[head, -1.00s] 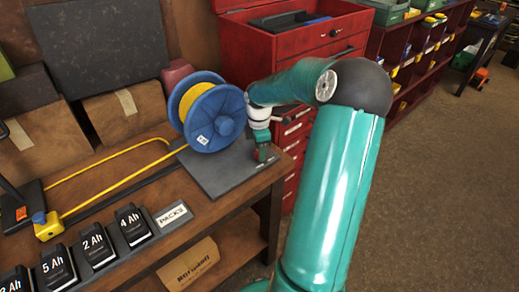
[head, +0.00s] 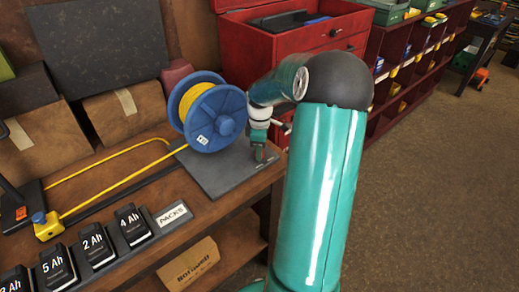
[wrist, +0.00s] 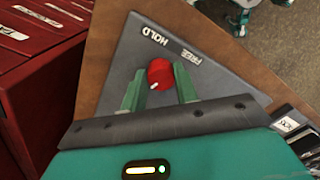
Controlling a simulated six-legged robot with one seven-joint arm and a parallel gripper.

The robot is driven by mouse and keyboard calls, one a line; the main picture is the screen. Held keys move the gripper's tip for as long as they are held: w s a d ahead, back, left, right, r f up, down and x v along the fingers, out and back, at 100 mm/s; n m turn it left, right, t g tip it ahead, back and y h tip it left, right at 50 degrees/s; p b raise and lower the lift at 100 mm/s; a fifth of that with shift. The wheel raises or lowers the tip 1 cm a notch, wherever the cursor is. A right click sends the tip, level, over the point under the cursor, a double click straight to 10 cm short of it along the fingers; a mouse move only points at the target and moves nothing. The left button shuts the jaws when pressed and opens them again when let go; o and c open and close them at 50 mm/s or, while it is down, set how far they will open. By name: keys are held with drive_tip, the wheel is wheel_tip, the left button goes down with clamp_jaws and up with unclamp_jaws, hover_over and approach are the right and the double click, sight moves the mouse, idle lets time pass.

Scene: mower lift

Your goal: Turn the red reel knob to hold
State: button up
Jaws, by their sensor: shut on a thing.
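The red knob (wrist: 160,73) sits on a dark grey plate (wrist: 135,60) and shows in the wrist view between my two green fingers. My gripper (wrist: 160,84) is shut on the knob. A white mark shows on the knob's edge, low and left in the wrist view. The white words HOLD (wrist: 154,34) and FREE (wrist: 192,56) lie on the plate above the knob in that view. In the head view, my gripper (head: 258,152) points down at the plate, right beside the blue reel (head: 214,117) with its yellow line. The knob is mostly hidden there.
The bench (head: 215,208) also holds several black battery packs (head: 94,247), a PACKS label (head: 174,214), and a yellow rod running to the reel. A red tool cabinet (head: 285,48) stands behind my arm. Open floor lies to the right.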

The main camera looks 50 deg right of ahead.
drive_tip(key=m, duration=0.5)
drive_tip(key=shift+m, duration=0.3)
drive_tip(key=m, duration=0.5)
drive_tip(key=shift+s+m+t, duration=0.1)
drive_tip(key=shift+m+t, duration=0.2)
drive_tip(key=shift+m, duration=0.1)
drive_tip(key=o, duration=1)
drive_tip(key=shift+a, duration=0.1)
drive_tip(key=shift+r, duration=0.15)
drive_tip(key=r, duration=1.3)
drive_tip(key=shift+s+d+r, duration=0.15)
drive_tip(key=shift+d+r, duration=0.15)
